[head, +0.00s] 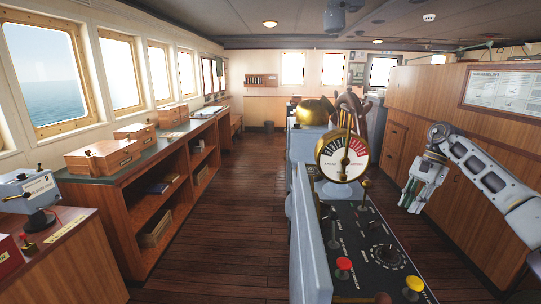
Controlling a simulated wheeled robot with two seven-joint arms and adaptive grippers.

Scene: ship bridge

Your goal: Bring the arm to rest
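My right arm comes in from the right edge, in front of the wooden cabinets. Its gripper (412,203) hangs pointing down, to the right of the control console (372,235) and apart from it. The fingers are small and partly dark against the cabinets, so I cannot tell whether they are open or shut. I see nothing clearly held in it. My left arm and gripper are not in view.
The console carries a red-and-white dial telegraph (342,158), a red knob (344,264), a yellow knob (414,284) and several levers. A ship's wheel (350,108) stands behind. Wooden boxes (103,157) sit on the left counter. The plank floor (235,190) between is clear.

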